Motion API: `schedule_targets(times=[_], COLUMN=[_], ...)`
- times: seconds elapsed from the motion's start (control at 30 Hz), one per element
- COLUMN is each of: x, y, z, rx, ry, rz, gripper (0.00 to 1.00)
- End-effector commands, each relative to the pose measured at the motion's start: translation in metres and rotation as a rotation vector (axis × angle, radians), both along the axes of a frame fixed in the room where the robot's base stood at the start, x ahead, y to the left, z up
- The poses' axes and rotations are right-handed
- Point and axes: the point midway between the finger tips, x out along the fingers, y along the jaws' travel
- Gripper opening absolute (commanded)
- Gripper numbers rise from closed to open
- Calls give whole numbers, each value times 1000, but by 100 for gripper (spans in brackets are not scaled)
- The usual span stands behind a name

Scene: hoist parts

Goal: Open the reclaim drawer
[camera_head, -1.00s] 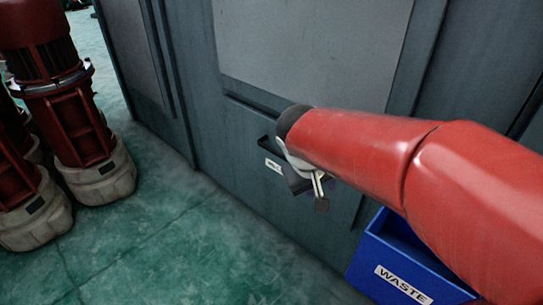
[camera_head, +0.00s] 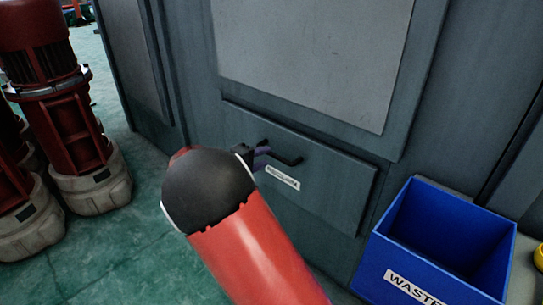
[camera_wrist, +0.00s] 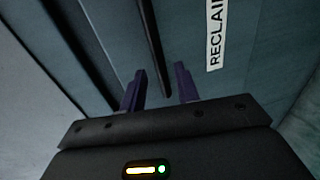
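The reclaim drawer (camera_head: 325,185) is a grey panel low in the cabinet front, and it looks shut. It carries a white label (camera_head: 283,177), partly cut off in the wrist view (camera_wrist: 217,35). Its dark bar handle (camera_head: 288,158) stands out above the label. My gripper (camera_head: 262,158) is at the left part of the handle, partly hidden behind my wrist. In the wrist view, its two purple fingers (camera_wrist: 160,78) are apart, with the dark handle bar (camera_wrist: 149,40) running between them. I cannot tell whether either finger touches the bar.
A blue waste bin (camera_head: 405,245) stands on the right beside the drawer, with a yellow object (camera_head: 539,257) past it. Red motor units (camera_head: 75,110) on pale bases stand at the left. Green floor (camera_head: 115,245) is clear between them and the cabinet.

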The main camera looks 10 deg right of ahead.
Motion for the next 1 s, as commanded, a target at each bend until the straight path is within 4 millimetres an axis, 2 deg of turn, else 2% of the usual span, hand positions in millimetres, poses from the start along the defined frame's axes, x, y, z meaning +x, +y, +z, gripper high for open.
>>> schedule_targets(times=[0.1, 0.3, 0.63, 0.87, 1.0], x=[11, 24, 26, 26, 26], y=[-18, -33, -36, -36, -36], z=[-4, -9, -9, -9, -9], rx=[0, 1, 2, 2, 2], ry=[0, 1, 1, 1, 1], rz=[-4, -2, -1, -1, -1], gripper=[32, 32, 32, 2, 0])
